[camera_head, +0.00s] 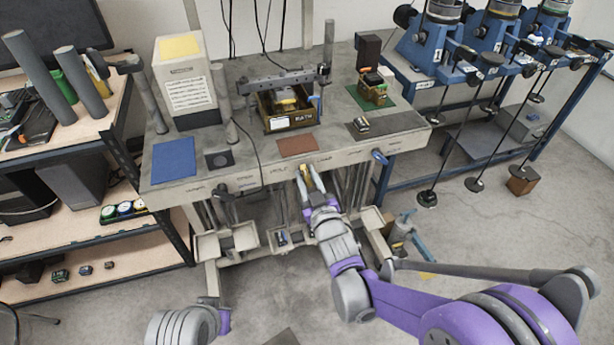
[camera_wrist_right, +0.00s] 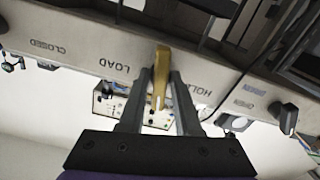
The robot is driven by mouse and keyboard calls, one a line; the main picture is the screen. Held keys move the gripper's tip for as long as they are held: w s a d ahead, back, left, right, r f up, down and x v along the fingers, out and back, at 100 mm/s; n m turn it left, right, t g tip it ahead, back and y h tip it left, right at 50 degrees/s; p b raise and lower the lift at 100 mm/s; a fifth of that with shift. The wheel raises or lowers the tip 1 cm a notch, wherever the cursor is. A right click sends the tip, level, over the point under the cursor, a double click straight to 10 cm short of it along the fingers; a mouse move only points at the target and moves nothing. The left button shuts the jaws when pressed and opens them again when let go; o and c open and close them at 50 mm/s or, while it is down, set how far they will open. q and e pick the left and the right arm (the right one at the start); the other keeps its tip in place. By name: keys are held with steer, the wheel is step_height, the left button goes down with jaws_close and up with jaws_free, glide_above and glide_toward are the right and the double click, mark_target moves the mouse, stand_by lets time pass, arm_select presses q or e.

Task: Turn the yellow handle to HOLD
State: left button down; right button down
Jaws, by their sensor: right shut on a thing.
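The yellow handle (camera_wrist_right: 162,75) is on the pale front rail (camera_wrist_right: 80,42) of the bench. In the right wrist view it points down the picture, between the printed words LOAD and HOLD. My right gripper (camera_wrist_right: 160,85) has one finger on each side of the handle and is shut on it. The right finger lies close to the word HOLD. In the head view the right gripper (camera_head: 309,180) is at the bench's front edge, and only a small part of the yellow handle (camera_head: 304,169) shows between the fingers. My left gripper is out of view.
A blue-ended handle (camera_head: 379,157) and a dark handle (camera_head: 222,191) are on the same front edge. Small trays (camera_head: 245,237) stand below the bench. A blue rack with levers (camera_head: 455,65) is at the right, shelves (camera_head: 95,190) at the left. The front floor is partly open.

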steer(key=n, duration=0.6)
steer(key=shift+n, duration=0.3)
stand_by(0.4)
steer(key=c, duration=0.8)
jaws_free()
steer(key=v, duration=1.1)
steer(key=shift+w, duration=0.1)
